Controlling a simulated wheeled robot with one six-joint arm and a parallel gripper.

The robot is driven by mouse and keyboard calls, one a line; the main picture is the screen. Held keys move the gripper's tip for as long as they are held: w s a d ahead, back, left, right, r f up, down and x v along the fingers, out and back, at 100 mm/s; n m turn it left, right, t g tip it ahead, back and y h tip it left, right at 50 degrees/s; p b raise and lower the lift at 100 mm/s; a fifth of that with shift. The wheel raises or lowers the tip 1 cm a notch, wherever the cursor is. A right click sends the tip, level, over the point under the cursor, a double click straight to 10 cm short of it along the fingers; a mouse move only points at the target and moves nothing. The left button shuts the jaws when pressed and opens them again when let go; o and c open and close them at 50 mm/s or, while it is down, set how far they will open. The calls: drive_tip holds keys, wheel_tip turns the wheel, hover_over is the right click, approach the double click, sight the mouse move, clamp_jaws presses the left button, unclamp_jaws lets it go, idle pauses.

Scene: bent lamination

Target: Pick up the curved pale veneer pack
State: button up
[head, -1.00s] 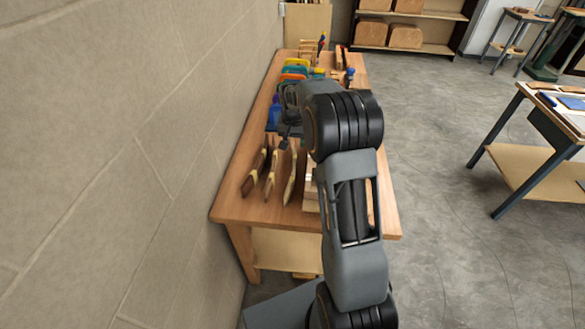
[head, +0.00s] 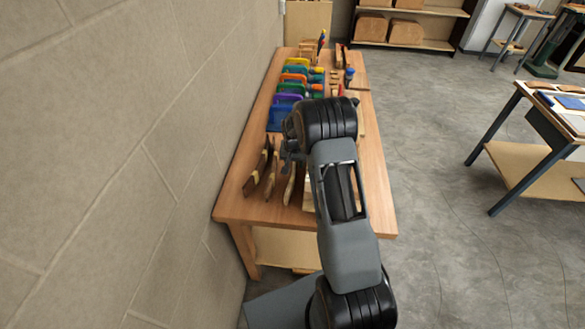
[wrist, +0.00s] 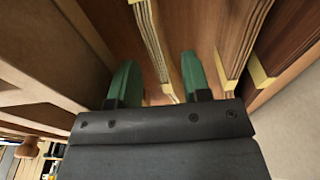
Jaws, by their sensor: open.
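Several curved veneer packs stand side by side near the front of the bench. The palest that I can make out, a curved pale veneer pack (head: 289,187), is right of two darker ones, its far end hidden by my gripper (head: 291,154). In the wrist view my gripper (wrist: 160,80) is open, its two green fingers apart. A pack with a pale layered edge (wrist: 151,38) runs down between the fingers, with gaps on both sides. I cannot tell for certain that it is the pale pack. My arm covers part of the bench on the right.
Darker packs (head: 255,170) stand close by on the left; in the wrist view a dark brown pack (wrist: 294,42) is at the right. Coloured tools (head: 292,85) line the bench (head: 235,208) farther back. A block wall (head: 130,150) runs along the bench's left side.

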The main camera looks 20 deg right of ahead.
drive_tip(key=shift+f, duration=0.1)
clamp_jaws()
idle(0.3)
idle(0.4)
